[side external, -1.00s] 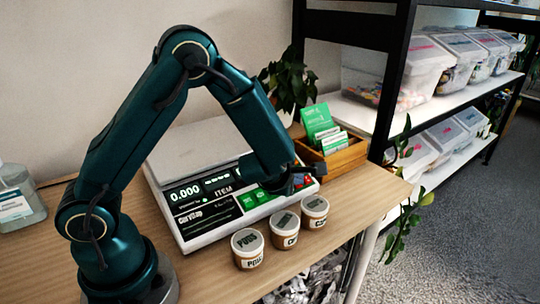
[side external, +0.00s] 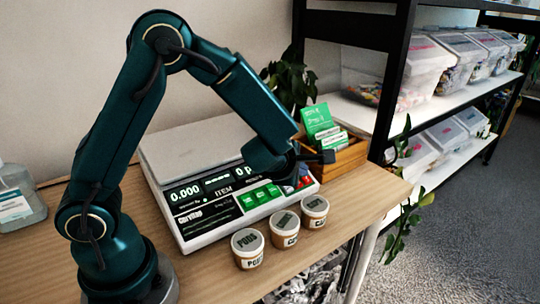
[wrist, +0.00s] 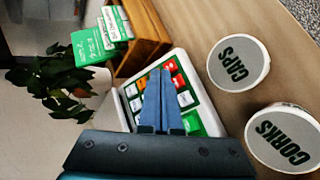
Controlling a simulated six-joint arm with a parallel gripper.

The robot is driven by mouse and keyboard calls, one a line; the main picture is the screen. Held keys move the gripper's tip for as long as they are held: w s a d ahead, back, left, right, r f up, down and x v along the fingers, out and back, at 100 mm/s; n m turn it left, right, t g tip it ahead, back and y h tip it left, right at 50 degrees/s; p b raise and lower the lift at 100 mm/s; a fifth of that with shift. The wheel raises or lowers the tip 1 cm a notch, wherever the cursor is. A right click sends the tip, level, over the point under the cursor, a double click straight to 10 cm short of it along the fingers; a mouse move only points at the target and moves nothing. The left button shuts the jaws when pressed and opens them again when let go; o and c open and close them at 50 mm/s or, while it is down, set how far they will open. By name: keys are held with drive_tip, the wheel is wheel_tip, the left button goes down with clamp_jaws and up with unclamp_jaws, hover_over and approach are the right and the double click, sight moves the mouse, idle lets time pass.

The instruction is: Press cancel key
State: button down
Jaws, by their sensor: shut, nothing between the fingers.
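The scale (side external: 205,232) stands on the wooden table with its lit display reading 0.000 and a keypad (side external: 262,195) at its front right. In the wrist view the keypad (wrist: 187,100) shows red, orange, white and green keys; their labels are too small to read, so I cannot tell which is cancel. A red key (wrist: 171,66) lies near my fingertips in that view. My gripper (side external: 325,157) is shut and empty, raised above the keypad's right end, apart from the keys. In the wrist view its closed fingers (wrist: 159,75) cover part of the keypad.
Three lidded jars stand along the scale's front: one at left (side external: 247,248), one marked CORKS (wrist: 285,138) and one marked CAPS (wrist: 238,64). A wooden box (side external: 345,157) with green packets, a plant (side external: 290,80) and a shelf rack (side external: 400,70) stand behind.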

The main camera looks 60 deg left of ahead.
drive_tip(key=shift+d+r, duration=0.35)
drive_tip(key=shift+r, duration=0.4)
drive_tip(key=shift+d+r, duration=0.35)
drive_tip(key=shift+r, duration=0.35)
drive_tip(key=shift+a, duration=0.1)
wheel_tip(320, 180, up, 5)
drive_tip(key=n, duration=0.2)
hover_over(296, 194)
drive_tip(key=s+a+r+n+y, duration=0.15)
drive_tip(key=s+r+n, duration=0.25)
drive_tip(key=s+n, duration=0.5)
drive_tip(key=s+d+f+n+g+h, duration=0.1)
drive_tip(key=s+d+n+h, duration=0.1)
drive_tip(key=n, duration=0.9)
drive_tip(key=s+d+f+n+g+h, duration=0.1)
drive_tip(key=s+d+n, duration=0.3)
drive_tip(key=n, duration=0.8)
drive_tip(key=s+d+f+n+g+h, duration=0.1)
drive_tip(key=s+d+n+g+h, duration=0.1)
drive_tip(key=s+n, duration=0.4)
drive_tip(key=d+n+h, duration=0.1)
drive_tip(key=n, duration=0.4)
drive_tip(key=shift+s+f+n, duration=0.2)
drive_tip(key=shift+s+n, duration=0.15)
drive_tip(key=shift+n, duration=0.05)
